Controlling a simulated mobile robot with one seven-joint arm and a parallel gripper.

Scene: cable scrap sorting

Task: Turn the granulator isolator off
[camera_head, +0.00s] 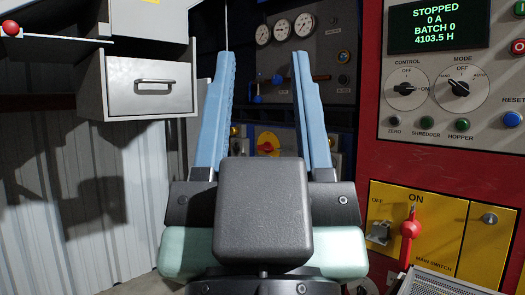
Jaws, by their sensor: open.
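My gripper (264,54) is open and empty, its two blue fingers pointing up and away in the middle of the view. I cannot tell from any legible label which one is the granulator isolator.
A red control cabinet (370,130) fills the right, with a display (438,27) reading "STOPPED, 0 A", and CONTROL (407,89) and MODE (459,88) knobs. Gauges (282,30) are behind my fingers. A grey drawer unit (136,82) juts out at left.

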